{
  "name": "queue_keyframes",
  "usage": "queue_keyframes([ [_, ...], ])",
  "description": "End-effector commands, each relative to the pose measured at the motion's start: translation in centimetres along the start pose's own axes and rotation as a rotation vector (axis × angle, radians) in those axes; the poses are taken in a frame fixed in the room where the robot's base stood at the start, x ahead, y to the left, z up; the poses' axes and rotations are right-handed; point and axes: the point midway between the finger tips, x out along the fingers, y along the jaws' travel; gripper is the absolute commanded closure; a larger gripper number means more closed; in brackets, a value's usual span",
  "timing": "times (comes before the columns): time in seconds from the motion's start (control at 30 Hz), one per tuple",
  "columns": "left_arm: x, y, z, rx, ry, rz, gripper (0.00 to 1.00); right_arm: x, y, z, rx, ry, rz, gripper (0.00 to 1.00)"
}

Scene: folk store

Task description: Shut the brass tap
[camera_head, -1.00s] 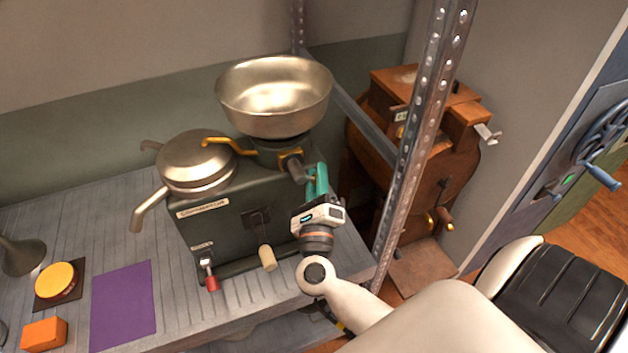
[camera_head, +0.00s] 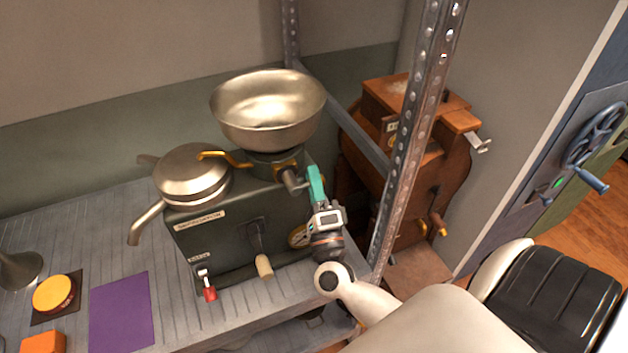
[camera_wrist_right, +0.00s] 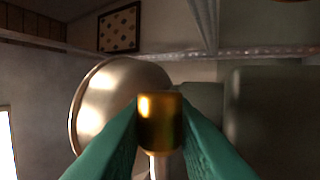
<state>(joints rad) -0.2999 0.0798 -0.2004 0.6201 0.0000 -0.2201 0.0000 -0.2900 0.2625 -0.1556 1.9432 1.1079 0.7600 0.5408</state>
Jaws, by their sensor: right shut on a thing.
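The brass tap (camera_head: 288,164) sits below the wide metal bowl (camera_head: 268,112) on the dark green machine (camera_head: 205,240). A short dark cylinder projects from it toward the right. My right gripper (camera_head: 314,178) is at this side of the tap, its teal fingers beside the cylinder. In the right wrist view the two teal fingers (camera_wrist_right: 160,125) are shut on a brass cylindrical part of the tap (camera_wrist_right: 160,110), with a pale rod below it. The bowl (camera_wrist_right: 105,98) shows behind, to the left. My left gripper is in neither view.
A lidded pan with a spout (camera_head: 192,175) and a crank with a wooden grip (camera_head: 264,266) are on the machine. A perforated steel post (camera_head: 410,140) stands close right of my gripper. The purple mat (camera_head: 120,312) is bare.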

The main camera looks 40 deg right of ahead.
Motion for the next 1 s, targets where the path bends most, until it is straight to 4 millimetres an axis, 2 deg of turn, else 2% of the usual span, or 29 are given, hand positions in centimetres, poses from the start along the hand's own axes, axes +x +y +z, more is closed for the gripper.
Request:
queue_keyframes([
  [0.37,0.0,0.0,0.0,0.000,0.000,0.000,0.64,0.0,0.0,-0.1,-0.008,0.005,0.000,1.00],
  [0.4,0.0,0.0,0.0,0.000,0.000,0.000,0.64,0.0,0.0,-0.1,-0.008,0.005,0.000,0.77],
  [0.53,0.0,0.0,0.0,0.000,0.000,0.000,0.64,0.0,0.0,0.0,-0.008,0.005,0.001,0.57],
  [0.83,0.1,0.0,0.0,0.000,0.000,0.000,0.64,-0.2,-0.1,0.0,-0.006,0.004,0.000,0.57],
  [1.0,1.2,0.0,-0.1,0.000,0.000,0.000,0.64,-2.4,-0.4,0.0,-0.005,0.004,-0.003,0.57],
])
